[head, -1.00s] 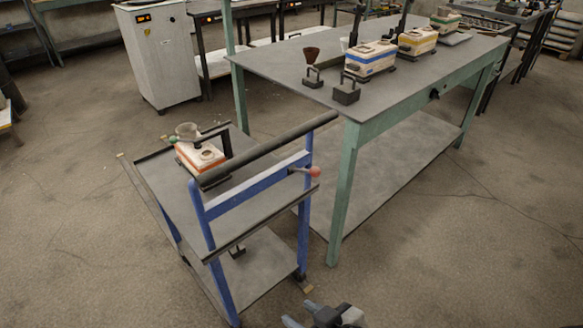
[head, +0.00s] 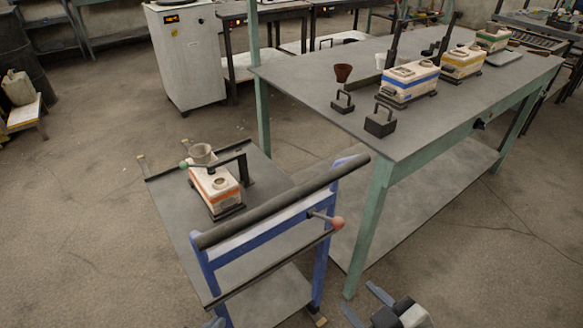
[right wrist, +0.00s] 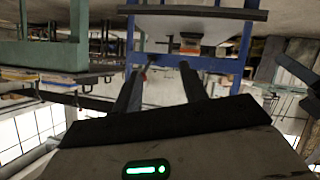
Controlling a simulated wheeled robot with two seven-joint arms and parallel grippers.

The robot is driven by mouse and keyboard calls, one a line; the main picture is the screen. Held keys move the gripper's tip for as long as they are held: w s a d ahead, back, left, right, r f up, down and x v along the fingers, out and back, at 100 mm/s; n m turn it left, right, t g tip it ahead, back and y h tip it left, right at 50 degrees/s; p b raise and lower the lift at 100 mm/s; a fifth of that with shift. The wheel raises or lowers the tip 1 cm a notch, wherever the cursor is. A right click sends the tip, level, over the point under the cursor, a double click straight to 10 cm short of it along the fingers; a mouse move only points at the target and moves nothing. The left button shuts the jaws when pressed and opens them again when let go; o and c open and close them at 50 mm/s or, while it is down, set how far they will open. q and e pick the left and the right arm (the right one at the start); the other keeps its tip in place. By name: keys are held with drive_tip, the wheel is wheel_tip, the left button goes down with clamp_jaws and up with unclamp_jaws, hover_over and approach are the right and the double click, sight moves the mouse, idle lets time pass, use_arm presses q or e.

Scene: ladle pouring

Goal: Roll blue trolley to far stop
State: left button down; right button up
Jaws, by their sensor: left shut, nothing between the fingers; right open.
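The blue trolley (head: 208,268) stands at lower left in the head view, with a dark handle bar (head: 285,200) on its near side. A red ball knob (head: 337,223) sticks out below the bar. The trolley's blue frame also shows in the right wrist view (right wrist: 244,45). Tan pieces (head: 141,161) show beyond its far end; I cannot tell whether they are the far stop. My right gripper (head: 365,303) is open and empty, short of the trolley; its fingers show in the right wrist view (right wrist: 160,90).
A green-legged table (head: 300,85) with striped boxes stands close on the right. A white cabinet (head: 187,60) is behind. The floor left of the trolley is clear.

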drive_tip(key=w+a+r+n+t+y+p, duration=0.1)
drive_tip(key=a+r+n+y+p, duration=0.1)
drive_tip(key=r+n, duration=0.6)
drive_tip(key=w+a+r+n+y+p, duration=0.1)
drive_tip(key=w+a+r+n+y, duration=0.1)
drive_tip(key=r+n, duration=0.65)
use_arm(q)
drive_tip(key=s, duration=0.1)
drive_tip(key=s+a+p, duration=0.1)
drive_tip(key=shift+s+r+g, duration=0.3)
drive_tip(key=shift+s+g, duration=0.05)
drive_tip(key=shift+g, duration=0.05)
use_arm(e)
drive_tip(key=f+x, duration=0.1)
drive_tip(key=x, duration=1.4)
drive_tip(key=shift+a, duration=0.25)
drive_tip(key=shift+w, duration=0.1)
clamp_jaws()
